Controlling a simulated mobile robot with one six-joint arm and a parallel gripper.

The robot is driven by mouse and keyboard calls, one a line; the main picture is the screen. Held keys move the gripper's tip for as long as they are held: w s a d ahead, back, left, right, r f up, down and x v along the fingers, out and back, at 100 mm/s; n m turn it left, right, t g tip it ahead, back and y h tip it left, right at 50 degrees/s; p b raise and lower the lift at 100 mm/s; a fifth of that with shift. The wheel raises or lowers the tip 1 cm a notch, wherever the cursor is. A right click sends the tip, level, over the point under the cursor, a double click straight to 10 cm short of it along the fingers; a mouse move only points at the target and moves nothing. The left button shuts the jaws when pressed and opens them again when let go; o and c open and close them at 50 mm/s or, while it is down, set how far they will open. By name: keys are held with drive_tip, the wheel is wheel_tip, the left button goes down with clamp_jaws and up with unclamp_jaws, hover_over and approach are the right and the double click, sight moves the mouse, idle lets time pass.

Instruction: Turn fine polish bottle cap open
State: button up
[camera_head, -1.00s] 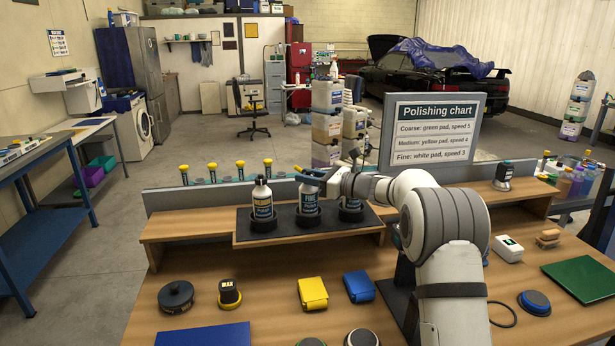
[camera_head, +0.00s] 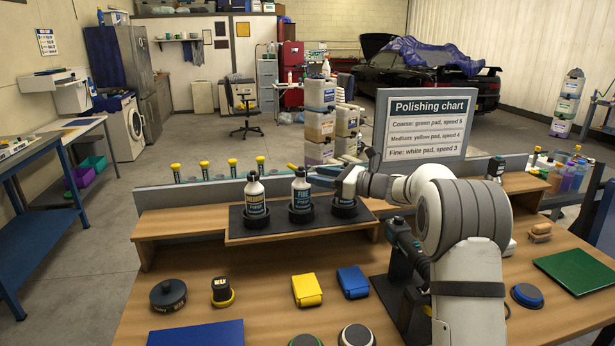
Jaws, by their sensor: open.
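The fine polish bottle (camera_head: 301,190) is white with a dark label reading FINE. It stands upright in the middle ring of a dark rack (camera_head: 272,234) on the raised shelf. My gripper (camera_head: 303,171), with blue fingers and a yellow tip, comes in from the right at the height of the bottle's cap. It is open. The fingers cover part of the cap, and I cannot tell whether they touch it. A similar bottle with a dark cap (camera_head: 254,194) stands in the left ring. The right ring (camera_head: 344,207) is partly behind my wrist.
The polishing chart (camera_head: 428,124) stands behind my arm. A black power tool (camera_head: 408,255) stands beside my arm.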

drive_tip(key=shift+v, duration=0.9)
